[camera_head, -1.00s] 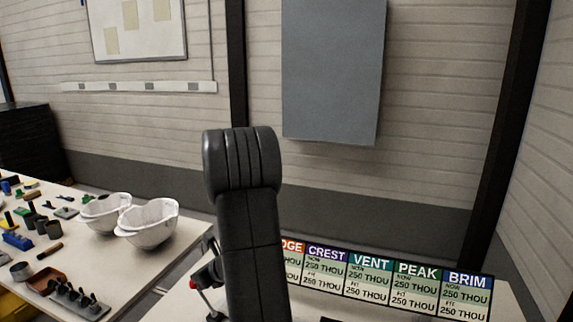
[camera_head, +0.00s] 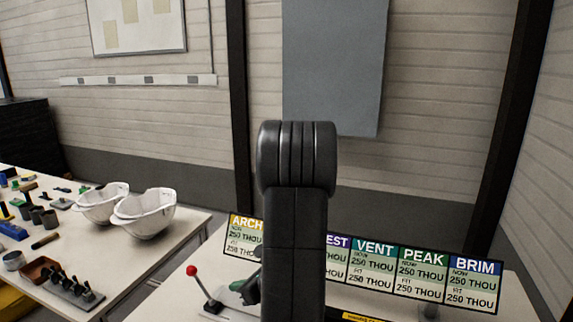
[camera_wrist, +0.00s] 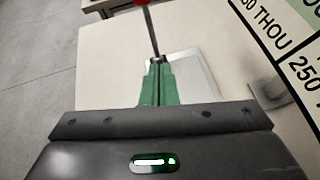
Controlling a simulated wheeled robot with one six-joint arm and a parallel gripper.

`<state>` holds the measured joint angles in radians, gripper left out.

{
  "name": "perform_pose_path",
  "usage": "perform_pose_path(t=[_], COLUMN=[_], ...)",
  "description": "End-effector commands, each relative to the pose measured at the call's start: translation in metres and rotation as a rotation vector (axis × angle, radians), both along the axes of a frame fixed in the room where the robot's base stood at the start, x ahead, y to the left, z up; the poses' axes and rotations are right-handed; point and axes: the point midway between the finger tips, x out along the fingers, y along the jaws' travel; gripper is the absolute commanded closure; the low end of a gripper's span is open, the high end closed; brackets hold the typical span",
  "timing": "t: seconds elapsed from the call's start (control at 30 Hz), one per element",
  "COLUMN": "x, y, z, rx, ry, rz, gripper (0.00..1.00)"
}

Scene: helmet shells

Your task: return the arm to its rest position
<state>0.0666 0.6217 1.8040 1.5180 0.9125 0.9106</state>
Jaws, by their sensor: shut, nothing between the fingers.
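My gripper (camera_head: 240,287) shows low in the head view, just left of my upright dark arm link, above the right-hand table (camera_head: 160,301). In the wrist view its green fingers (camera_wrist: 157,66) are together with nothing between them. A lever with a red knob (camera_head: 191,270) stands on the table, left of my gripper in the head view. In the wrist view the lever's rod (camera_wrist: 150,32) rises beyond the fingertips, and its base plate is partly hidden by them. I cannot tell the exact gap between fingers and lever.
A sign board (camera_head: 422,273) with ARCH, VENT, PEAK and BRIM panels stands along the right table; my arm covers part. The left table (camera_head: 118,259) holds two white helmet shells (camera_head: 145,213) and small tools. A grey panel (camera_head: 333,65) hangs on the wall.

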Motion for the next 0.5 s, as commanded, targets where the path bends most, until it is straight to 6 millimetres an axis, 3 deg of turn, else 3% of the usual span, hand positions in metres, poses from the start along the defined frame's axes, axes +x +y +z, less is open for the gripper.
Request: perform_pose_path(t=[0.03,0.23,0.5], x=[-0.001,-0.020,-0.034], y=[-0.005,-0.035,-0.059], z=[-0.008,-0.015,0.003], rx=[0.020,0.014,0.013], ry=[-0.006,-0.005,-0.008], rz=[-0.004,-0.004,-0.001], gripper=[1.00,1.00,1.00])
